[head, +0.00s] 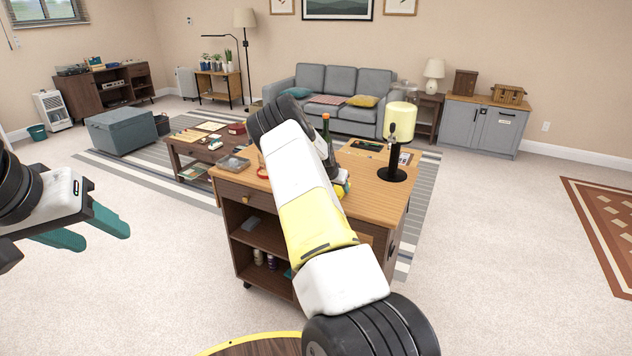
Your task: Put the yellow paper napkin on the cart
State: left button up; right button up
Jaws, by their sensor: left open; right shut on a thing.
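The cart (395,190) is a wooden trolley with a light top, dark open shelves and casters, in the middle of the head view. My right arm reaches across it from the bottom. My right gripper (337,178) is mostly hidden behind that arm, low over the cart top. A small yellow piece, which looks like the yellow paper napkin (343,189), shows at its fingers; I cannot tell whether it touches the top. My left gripper (95,230) is at the left edge, open and empty, with teal fingers, well away from the cart.
A coffee table (177,160) stands behind left, a grey sofa (345,88) behind. Carpet to the right is clear.

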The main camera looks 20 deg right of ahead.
jog(key=shift+f, duration=0.15)
jog(key=o, duration=1.3)
